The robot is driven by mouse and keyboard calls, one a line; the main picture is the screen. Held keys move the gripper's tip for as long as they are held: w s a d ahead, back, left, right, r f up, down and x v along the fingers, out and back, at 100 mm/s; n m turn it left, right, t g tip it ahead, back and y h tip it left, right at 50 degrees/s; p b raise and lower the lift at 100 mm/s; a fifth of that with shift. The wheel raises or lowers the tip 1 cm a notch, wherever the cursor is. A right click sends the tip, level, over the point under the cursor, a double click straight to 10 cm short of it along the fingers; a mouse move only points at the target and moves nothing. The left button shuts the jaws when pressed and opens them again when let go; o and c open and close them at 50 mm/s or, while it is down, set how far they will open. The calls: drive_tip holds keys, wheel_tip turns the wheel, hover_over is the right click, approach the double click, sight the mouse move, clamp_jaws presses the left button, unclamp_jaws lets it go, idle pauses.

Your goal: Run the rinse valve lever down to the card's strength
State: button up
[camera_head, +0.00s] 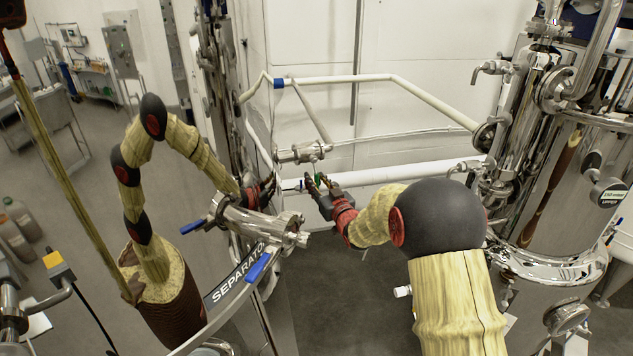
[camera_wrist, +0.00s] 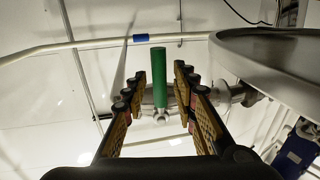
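The green lever (camera_head: 319,178) is a short green handle on a steel valve (camera_head: 303,153) on the pipework at the picture's middle. In the wrist view the green lever (camera_wrist: 159,78) stands upright above its steel fitting, between my fingers as seen from there. My gripper (camera_head: 317,185) is at the lever, its fingers apart. In the wrist view my gripper (camera_wrist: 159,80) has a finger on each side of the lever with visible gaps. I cannot tell how deep the lever sits between the fingertips. No card with a readable strength shows.
A steel valve with a blue lever (camera_head: 258,267) juts out left of my arm, near the separator label (camera_head: 237,273). White pipes (camera_head: 345,79) run behind.

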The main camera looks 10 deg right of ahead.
drive_tip(key=shift+c, duration=1.2)
drive_tip(key=c, duration=0.4)
clamp_jaws()
